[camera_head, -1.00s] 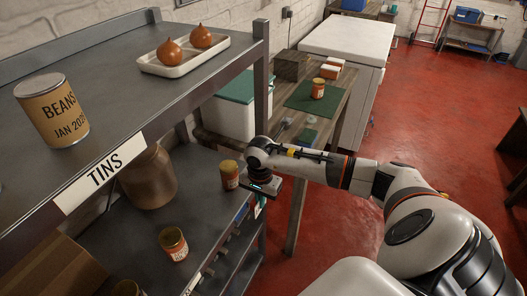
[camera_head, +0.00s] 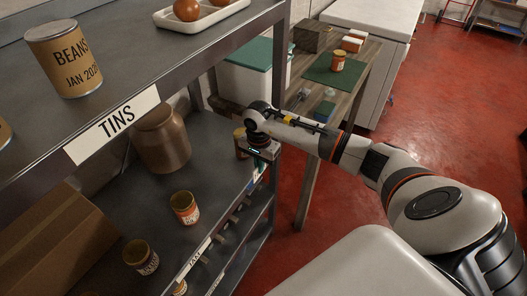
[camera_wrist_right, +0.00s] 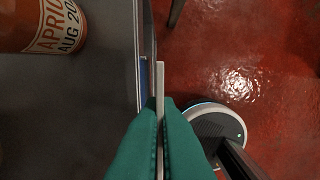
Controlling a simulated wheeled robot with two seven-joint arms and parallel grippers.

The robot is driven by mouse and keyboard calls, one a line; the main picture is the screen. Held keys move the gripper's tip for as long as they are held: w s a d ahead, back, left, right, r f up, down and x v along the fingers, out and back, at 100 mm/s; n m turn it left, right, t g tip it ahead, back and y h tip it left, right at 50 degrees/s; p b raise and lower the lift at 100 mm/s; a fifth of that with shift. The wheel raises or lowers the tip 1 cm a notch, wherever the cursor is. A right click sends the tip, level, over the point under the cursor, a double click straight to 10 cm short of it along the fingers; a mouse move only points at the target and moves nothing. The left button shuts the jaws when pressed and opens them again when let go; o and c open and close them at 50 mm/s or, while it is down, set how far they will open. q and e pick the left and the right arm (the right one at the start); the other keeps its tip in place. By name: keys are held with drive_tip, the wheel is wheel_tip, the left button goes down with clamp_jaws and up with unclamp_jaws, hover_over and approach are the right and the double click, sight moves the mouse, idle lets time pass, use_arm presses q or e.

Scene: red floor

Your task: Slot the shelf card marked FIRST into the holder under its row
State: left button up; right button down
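My right gripper (camera_head: 259,172) is at the front edge of the middle shelf (camera_head: 215,155), toward its far end. In the right wrist view its two teal fingers (camera_wrist_right: 160,125) are shut on a thin pale card (camera_wrist_right: 160,85), seen edge-on, so its marking is hidden. The card stands upright, close beside the shelf's front edge; I cannot tell whether it touches. A blue strip (camera_wrist_right: 144,82) shows on that edge just left of the card. A label reading JAM (camera_head: 197,254) sits on the same edge, nearer me. My left gripper is not in view.
An apricot jar (camera_wrist_right: 42,25) stands on the shelf beside my gripper. Other jars (camera_head: 184,208) (camera_head: 140,257) and a brown crock (camera_head: 162,140) stand on it too. The upper shelf, labelled TINS (camera_head: 115,124), overhangs. A side table (camera_head: 355,85) stands beyond; red floor lies right.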

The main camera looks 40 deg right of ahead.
drive_tip(key=shift+w+a+f+b, duration=0.2)
drive_tip(key=shift+w+f+b, duration=0.25)
drive_tip(key=shift+f+b, duration=0.2)
drive_tip(key=shift+w+a+f+b, duration=0.2)
drive_tip(key=shift+w+f+b, duration=0.25)
drive_tip(key=shift+f, duration=0.3)
drive_tip(key=shift+f+b, duration=0.5)
drive_tip(key=shift+b, duration=0.1)
drive_tip(key=c, duration=1.6)
unclamp_jaws()
wheel_tip(320, 180, up, 12)
drive_tip(key=shift+f+b, duration=0.1)
drive_tip(key=shift+b, duration=0.6)
